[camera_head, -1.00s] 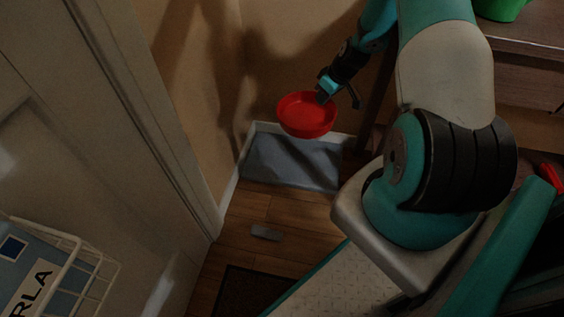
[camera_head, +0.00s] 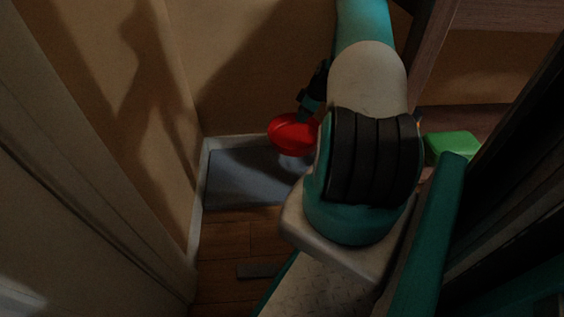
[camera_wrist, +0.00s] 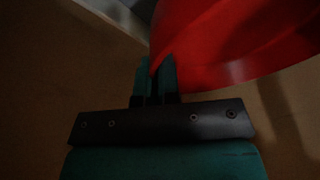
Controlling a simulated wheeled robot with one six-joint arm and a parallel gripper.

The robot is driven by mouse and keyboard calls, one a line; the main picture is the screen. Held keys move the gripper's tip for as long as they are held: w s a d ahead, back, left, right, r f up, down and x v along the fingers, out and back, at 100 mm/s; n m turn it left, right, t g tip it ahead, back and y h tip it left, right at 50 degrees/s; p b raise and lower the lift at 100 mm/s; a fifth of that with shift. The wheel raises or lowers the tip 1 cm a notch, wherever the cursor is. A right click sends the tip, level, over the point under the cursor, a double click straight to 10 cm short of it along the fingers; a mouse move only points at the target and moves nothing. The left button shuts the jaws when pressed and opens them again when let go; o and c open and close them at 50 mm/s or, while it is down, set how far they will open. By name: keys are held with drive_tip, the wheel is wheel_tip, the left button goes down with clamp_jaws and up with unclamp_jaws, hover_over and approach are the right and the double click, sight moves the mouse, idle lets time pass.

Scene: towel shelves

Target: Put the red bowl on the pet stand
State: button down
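The red bowl (camera_head: 290,134) hangs in the air near the wall corner, partly behind my arm. My gripper (camera_head: 308,113) is above its far right side, mostly hidden in the head view. In the wrist view, the two teal fingers (camera_wrist: 160,75) are close together on the edge of the red bowl (camera_wrist: 235,45), so the gripper looks shut on its rim. A low grey-blue slab (camera_head: 243,178), which may be the pet stand, lies on the floor in the corner below the bowl. My arm hides its right end. A small pale shape shows just under the bowl.
Walls close in behind and to the left, with a white door frame (camera_head: 95,185) at left. A green object (camera_head: 452,148) and wooden shelving (camera_head: 500,75) stand to the right. Wooden floor (camera_head: 235,237) with a small grey piece (camera_head: 258,271) lies in front.

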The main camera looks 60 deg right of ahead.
drive_tip(key=f+b, duration=0.2)
drive_tip(key=f, duration=0.2)
drive_tip(key=f+b, duration=0.1)
drive_tip(key=f, duration=0.2)
drive_tip(key=f+b, duration=0.2)
drive_tip(key=f, duration=0.2)
drive_tip(key=shift+w+a+f+b, duration=0.25)
drive_tip(key=shift+a+f+b, duration=0.1)
drive_tip(key=shift+d+f+b, duration=0.1)
drive_tip(key=shift+f+b, duration=1.35)
drive_tip(key=shift+f, duration=1.1)
drive_tip(key=shift+f, duration=0.2)
drive_tip(key=c, duration=1.3)
unclamp_jaws()
drive_tip(key=shift+c, duration=0.2)
drive_tip(key=shift+r, duration=0.1)
